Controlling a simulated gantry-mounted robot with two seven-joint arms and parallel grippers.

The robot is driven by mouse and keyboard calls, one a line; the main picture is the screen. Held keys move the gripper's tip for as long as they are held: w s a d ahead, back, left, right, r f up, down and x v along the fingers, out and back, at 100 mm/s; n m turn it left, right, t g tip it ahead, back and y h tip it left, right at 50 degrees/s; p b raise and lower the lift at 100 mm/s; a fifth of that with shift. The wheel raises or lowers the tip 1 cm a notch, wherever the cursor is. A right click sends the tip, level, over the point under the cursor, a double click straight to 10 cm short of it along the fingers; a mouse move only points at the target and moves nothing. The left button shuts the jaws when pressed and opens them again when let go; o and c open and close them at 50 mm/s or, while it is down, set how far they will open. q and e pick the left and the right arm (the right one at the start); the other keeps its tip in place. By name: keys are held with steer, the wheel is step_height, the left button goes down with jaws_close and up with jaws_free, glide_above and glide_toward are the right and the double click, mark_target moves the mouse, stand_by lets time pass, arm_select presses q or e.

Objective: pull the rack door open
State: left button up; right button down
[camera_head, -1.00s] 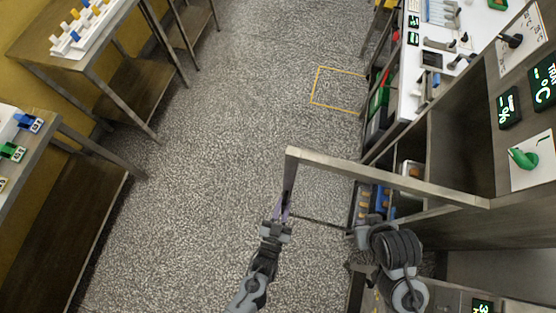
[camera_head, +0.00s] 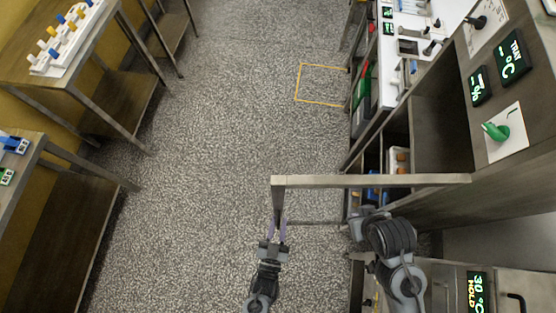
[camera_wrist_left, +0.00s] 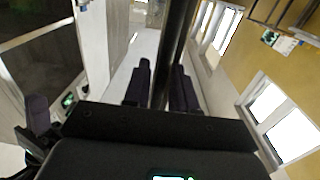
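The rack door (camera_head: 370,181) shows from above in the head view as a grey metal frame. Its top bar runs across from the rack on the right to its free end in the aisle. My left gripper (camera_head: 276,232) is at that free end, with a finger on each side of the upright. In the left wrist view a dark upright bar of the door (camera_wrist_left: 178,45) passes between the fingers of my left gripper (camera_wrist_left: 162,88), which appear closed around it. The exact contact is hard to see. My right arm shows at lower right, but its gripper does not show.
The rack and machine front (camera_head: 440,130) stand along the right, with a green knob (camera_head: 495,131) and displays. Tables (camera_head: 85,75) line the left wall. The speckled aisle floor (camera_head: 200,180) is clear, with a yellow marked outline (camera_head: 322,84) farther up.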

stand_by(0.3)
arm_select(q)
steer(key=b+v, duration=0.1)
steer(key=v, duration=0.9)
steer(key=shift+s, duration=0.35)
steer(key=shift+a, duration=0.15)
